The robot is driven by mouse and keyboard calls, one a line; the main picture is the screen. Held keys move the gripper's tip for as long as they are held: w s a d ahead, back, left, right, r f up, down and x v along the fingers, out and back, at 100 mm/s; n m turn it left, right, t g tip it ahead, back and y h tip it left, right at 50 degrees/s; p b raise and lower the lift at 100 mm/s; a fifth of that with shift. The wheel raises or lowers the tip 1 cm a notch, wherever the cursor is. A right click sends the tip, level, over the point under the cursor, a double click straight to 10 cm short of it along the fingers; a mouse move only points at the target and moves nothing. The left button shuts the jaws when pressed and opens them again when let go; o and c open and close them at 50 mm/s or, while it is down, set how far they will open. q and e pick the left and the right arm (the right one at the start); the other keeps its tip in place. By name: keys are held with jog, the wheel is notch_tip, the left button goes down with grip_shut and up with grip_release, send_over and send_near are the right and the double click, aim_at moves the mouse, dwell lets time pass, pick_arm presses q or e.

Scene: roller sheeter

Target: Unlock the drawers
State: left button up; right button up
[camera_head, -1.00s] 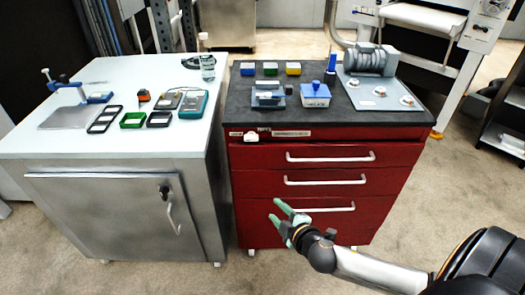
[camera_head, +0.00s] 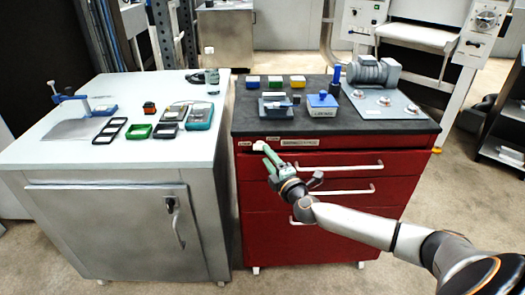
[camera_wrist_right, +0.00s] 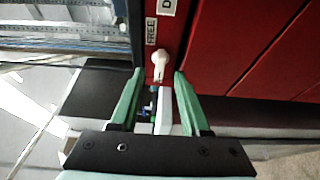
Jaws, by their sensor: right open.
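The red drawer cabinet (camera_head: 330,230) stands in the middle right with its drawers closed, each with a white bar handle (camera_head: 338,167). A small white lock knob (camera_head: 258,145) is on the upper left of its front; it also shows in the right wrist view as a white key-like piece (camera_wrist_right: 159,62) beside a label reading FREE (camera_wrist_right: 151,31). My right gripper (camera_head: 268,159) is open at the cabinet's upper left front. In the right wrist view its green fingers (camera_wrist_right: 157,92) straddle the line to the knob, which sits just beyond the tips. My left gripper is not in view.
A grey metal cabinet (camera_head: 105,235) with a white top stands close on the left. The black top of the red cabinet holds small bins (camera_head: 275,82), a blue-lidded box (camera_head: 322,103) and a motor unit (camera_head: 373,72).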

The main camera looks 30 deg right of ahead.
aim_at(260, 147)
jog(key=shift+w+d, duration=0.15)
jog(key=shift+w, duration=0.9)
jog(key=shift+w+d, duration=0.15)
jog(key=shift+w, duration=0.9)
jog(key=shift+c, duration=0.3)
grip_shut()
